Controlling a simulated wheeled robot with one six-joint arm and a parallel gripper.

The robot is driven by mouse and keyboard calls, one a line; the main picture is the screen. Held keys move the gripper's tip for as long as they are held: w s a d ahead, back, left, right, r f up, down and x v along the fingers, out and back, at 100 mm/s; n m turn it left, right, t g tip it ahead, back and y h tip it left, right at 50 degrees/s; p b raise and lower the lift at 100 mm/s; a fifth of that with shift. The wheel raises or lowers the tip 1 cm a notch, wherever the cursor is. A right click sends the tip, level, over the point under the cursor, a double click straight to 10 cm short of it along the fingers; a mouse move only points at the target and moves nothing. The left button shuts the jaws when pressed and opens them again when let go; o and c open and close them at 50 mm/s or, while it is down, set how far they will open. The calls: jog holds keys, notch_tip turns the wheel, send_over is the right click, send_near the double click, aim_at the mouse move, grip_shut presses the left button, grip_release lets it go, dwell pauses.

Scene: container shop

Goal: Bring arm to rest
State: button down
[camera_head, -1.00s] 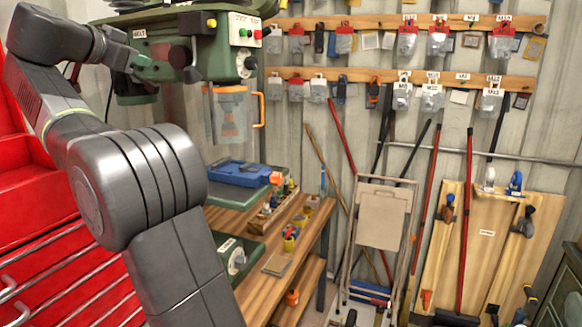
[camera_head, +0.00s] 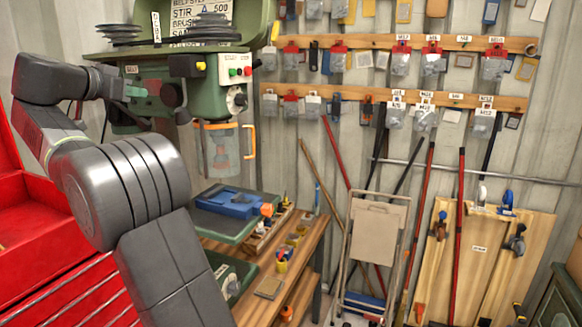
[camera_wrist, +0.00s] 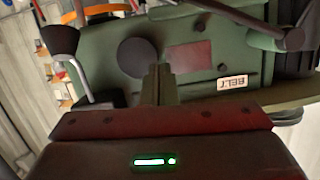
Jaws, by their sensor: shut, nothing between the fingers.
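My arm reaches up the left side of the head view, bent at a large grey joint. Its end points right toward the green drill-press-like machine (camera_head: 150,118). In the wrist view my gripper (camera_wrist: 158,72) shows as two narrow fingers, shut together with nothing between them. They stand in front of the green machine body (camera_wrist: 110,62), which carries a BELT label (camera_wrist: 232,82) seen upside down. Whether the fingertips touch the machine cannot be told.
A red tool cabinet (camera_head: 40,228) stands at the left, close to my arm. A folded chair (camera_head: 375,235) and long-handled tools lean on the wall. Pegboard rails (camera_head: 370,42) with hanging bags run above.

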jog(key=s+a+r+p, duration=0.1)
jog(key=s+a+r, duration=0.1)
jog(key=s+r, duration=0.3)
jog(key=shift+s+a+r+n+h, duration=0.2)
jog(key=shift+r+n+h, duration=0.15)
jog(key=shift+r, duration=0.65)
jog(key=shift+w+f, duration=0.1)
